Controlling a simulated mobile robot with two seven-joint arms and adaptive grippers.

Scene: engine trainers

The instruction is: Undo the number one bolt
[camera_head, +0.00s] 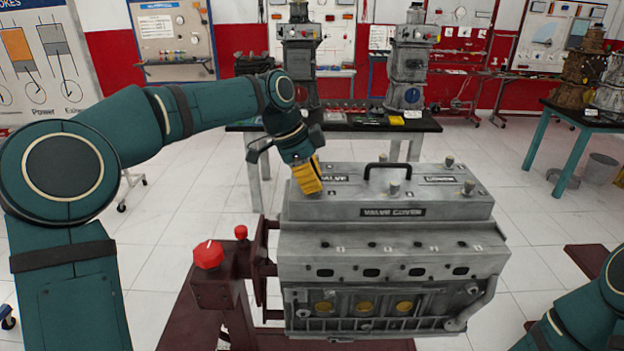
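The engine (394,275) is grey metal and stands on a dark red stand, right of centre. Its valve cover (350,198) carries a black handle and a label reading VALVE COVER. Bolt heads show on top at the front middle (393,188), front right (468,188) and back right (449,161). I cannot read which is number one; the left end is partly hidden by my gripper. My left gripper (308,180), with a yellow end, points down at the cover's left end. I cannot tell whether it touches a bolt or is open. My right gripper is out of view.
A red knob (208,254) and a smaller red knob (241,232) sit on the stand left of the engine. A dark workbench (340,126) with more engine parts stands behind. A teal-legged table (570,118) is at the right. White floor lies between.

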